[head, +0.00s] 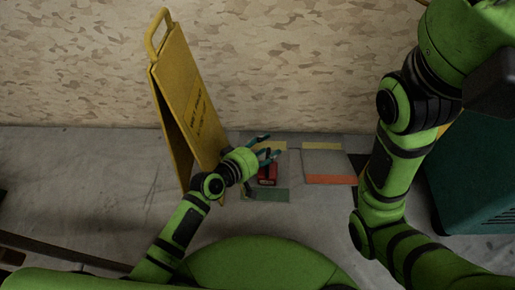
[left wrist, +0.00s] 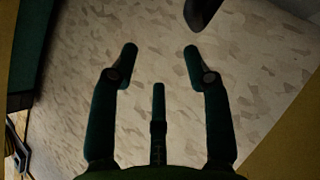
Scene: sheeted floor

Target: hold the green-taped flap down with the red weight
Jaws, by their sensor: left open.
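The red weight (head: 268,180) is a small red block with a dark top. It appears to rest on the grey flap with the green tape (head: 268,195), just behind the green strip. My left gripper (head: 269,145) is open, at the far side of the weight in the head view, its fingers pointing right. The weight does not show there. My right arm rises at the right of the head view, and its gripper is not in view.
A yellow folding floor sign (head: 188,100) stands close to my left gripper's left. A second flap with orange tape (head: 330,180) lies right of the green-taped one. A teal box (head: 480,180) stands at the right. The speckled wall (head: 270,60) closes the back.

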